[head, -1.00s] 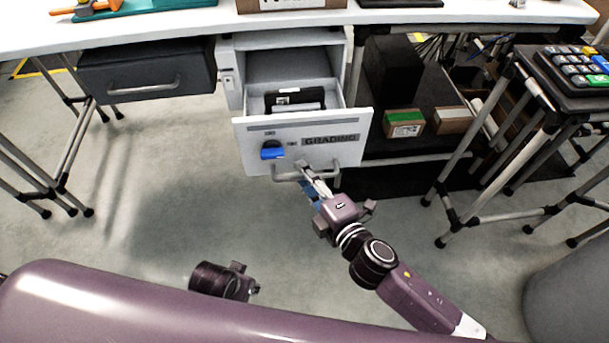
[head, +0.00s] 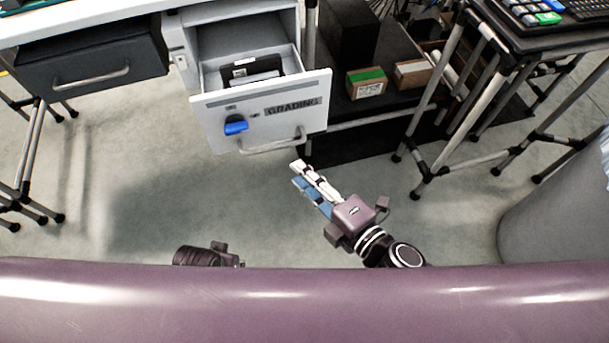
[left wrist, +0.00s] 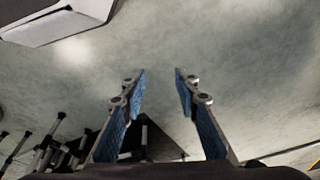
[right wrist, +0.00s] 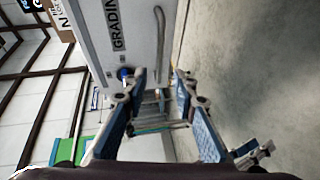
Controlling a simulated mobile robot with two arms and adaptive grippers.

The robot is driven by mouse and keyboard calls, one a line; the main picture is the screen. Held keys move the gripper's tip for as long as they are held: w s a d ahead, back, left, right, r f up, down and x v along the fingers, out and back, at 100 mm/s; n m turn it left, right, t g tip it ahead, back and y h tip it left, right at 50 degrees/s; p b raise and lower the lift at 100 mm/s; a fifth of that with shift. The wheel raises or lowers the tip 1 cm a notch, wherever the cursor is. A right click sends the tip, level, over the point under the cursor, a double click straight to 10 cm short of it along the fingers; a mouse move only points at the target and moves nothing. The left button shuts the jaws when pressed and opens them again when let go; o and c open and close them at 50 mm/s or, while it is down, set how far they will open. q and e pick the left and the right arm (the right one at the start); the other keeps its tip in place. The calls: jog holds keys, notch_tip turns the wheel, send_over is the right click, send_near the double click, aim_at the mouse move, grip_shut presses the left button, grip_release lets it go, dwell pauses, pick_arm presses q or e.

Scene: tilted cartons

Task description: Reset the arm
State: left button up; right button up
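My right gripper (head: 300,175) is below and in front of the open drawer (head: 262,112) marked "GRADING". Its fingers are clear of the drawer's handle (head: 272,144). In the right wrist view its fingers (right wrist: 161,76) stand apart with nothing between them, and the drawer front shows just beyond. My left arm's end (head: 205,256) shows low in the head view, its fingers not seen there. In the left wrist view the left fingers (left wrist: 160,74) are apart and empty over bare floor.
The open drawer holds a dark item (head: 253,70). A closed dark drawer (head: 92,68) is at left. A low shelf at right bears small boxes (head: 366,83). A tube-framed stand (head: 450,100) and a grey bin (head: 550,215) stand at right. The floor between is clear.

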jog(key=shift+d, duration=0.1)
dwell(0.5)
